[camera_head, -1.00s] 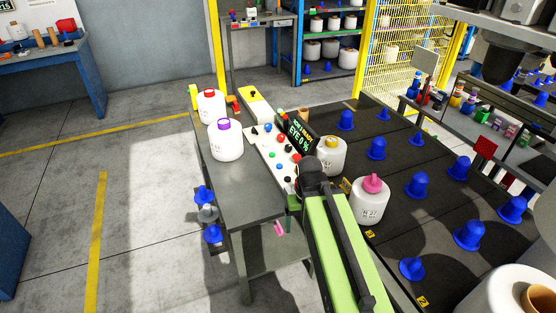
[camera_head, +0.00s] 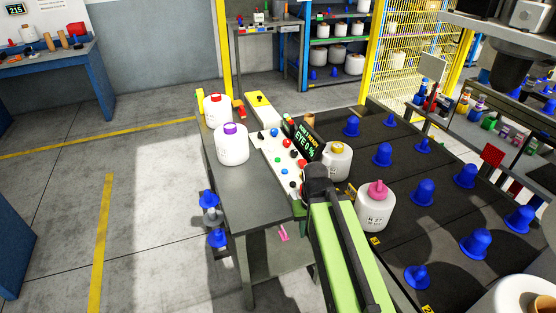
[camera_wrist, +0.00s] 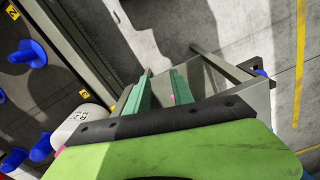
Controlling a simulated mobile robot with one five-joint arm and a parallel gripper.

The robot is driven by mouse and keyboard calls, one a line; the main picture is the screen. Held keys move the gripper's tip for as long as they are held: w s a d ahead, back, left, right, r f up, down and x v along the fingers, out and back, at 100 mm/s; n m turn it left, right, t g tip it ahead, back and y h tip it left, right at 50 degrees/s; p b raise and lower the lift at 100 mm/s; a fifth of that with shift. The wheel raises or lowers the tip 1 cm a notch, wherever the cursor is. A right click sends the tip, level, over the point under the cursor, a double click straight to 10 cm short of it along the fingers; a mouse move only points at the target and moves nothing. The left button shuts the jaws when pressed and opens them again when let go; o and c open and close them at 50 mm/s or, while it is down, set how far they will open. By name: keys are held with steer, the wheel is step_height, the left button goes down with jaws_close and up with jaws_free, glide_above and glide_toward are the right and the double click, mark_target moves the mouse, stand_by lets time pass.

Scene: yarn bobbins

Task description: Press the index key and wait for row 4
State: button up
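A pale control panel (camera_head: 268,148) with red, blue, green, white and dark buttons lies on the grey table (camera_head: 250,190). I cannot tell which button is the index key. A dark display (camera_head: 305,141) at the panel's right shows green text with "EYE 0 %"; its small upper line, seemingly ending in "READY", is too small to read surely. My arm reaches toward the panel's near end and hides part of it. In the wrist view my gripper (camera_wrist: 161,74) has two green fingers apart, with nothing between them, above the table edge and floor.
White bobbins with purple (camera_head: 231,145), red (camera_head: 216,110), yellow (camera_head: 337,161) and pink (camera_head: 375,205) tops stand around the panel. Blue pegs (camera_head: 425,191) stand in rows on the dark surface (camera_head: 400,160) at right. Floor at left is clear.

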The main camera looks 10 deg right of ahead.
jaws_close()
stand_by(1.1)
